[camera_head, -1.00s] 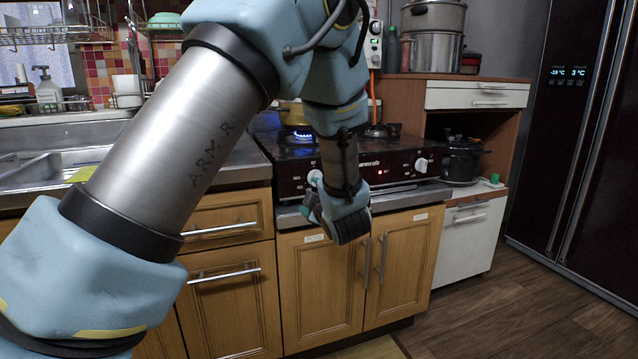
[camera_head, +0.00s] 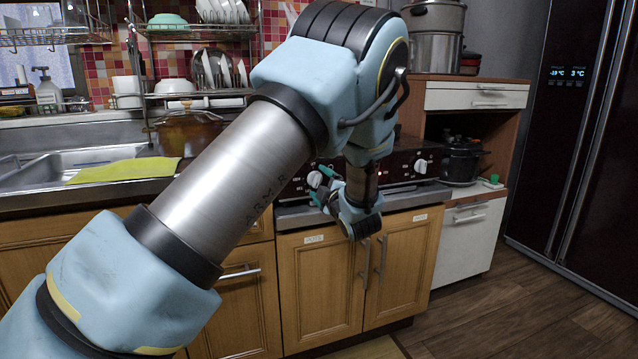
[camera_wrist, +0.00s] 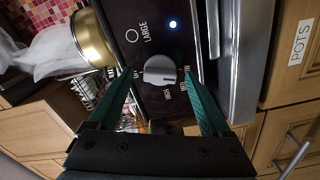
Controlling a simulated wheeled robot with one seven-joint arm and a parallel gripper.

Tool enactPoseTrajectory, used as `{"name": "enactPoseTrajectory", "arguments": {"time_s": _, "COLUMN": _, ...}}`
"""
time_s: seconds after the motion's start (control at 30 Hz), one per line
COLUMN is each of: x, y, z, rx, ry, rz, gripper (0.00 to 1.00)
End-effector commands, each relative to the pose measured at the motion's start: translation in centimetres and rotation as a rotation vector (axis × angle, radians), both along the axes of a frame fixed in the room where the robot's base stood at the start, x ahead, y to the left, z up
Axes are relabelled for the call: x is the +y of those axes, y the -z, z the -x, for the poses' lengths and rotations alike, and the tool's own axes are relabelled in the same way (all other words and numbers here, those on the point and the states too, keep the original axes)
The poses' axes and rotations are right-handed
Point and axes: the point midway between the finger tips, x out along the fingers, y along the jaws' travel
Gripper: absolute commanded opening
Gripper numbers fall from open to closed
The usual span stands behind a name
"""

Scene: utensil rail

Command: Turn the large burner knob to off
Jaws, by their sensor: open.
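The large burner knob (camera_wrist: 160,70) is silver-grey, on the stove's black front panel (camera_wrist: 130,20) beside the word LARGE in the wrist view. Its grip bar lies roughly across that picture; I cannot tell exactly which mark it points at. My gripper (camera_wrist: 159,78) is open, with its two teal fingers on either side of the knob and a gap between. I cannot tell whether the tips reach past the knob's face. In the head view the knob (camera_head: 314,179) shows pale beside my gripper (camera_head: 325,186).
A lit blue-white lamp (camera_wrist: 172,24) is on the panel. A second knob (camera_head: 420,166) is at the panel's right end. A brass-coloured pot (camera_wrist: 92,38) stands nearby. Cupboard doors (camera_head: 322,285) with handles lie below. My arm hides most of the stove top.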

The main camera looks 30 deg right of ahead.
Motion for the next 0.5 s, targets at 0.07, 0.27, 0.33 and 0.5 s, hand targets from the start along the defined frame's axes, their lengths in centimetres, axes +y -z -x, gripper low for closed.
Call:
{"name": "enactPoseTrajectory", "arguments": {"time_s": 0.07, "x": -0.01, "y": 0.03, "z": -0.53, "rx": 0.001, "ry": 0.000, "rz": -0.001, "gripper": 0.82}}
{"name": "enactPoseTrajectory", "arguments": {"time_s": 0.27, "x": -0.05, "y": 0.02, "z": -0.84, "rx": 0.001, "ry": 0.000, "rz": -0.001, "gripper": 0.82}}
{"name": "enactPoseTrajectory", "arguments": {"time_s": 0.33, "x": -0.05, "y": 0.02, "z": -0.82, "rx": 0.001, "ry": 0.000, "rz": -0.001, "gripper": 0.82}}
{"name": "enactPoseTrajectory", "arguments": {"time_s": 0.5, "x": -0.06, "y": 0.02, "z": -0.80, "rx": 0.001, "ry": 0.000, "rz": -0.001, "gripper": 0.70}}
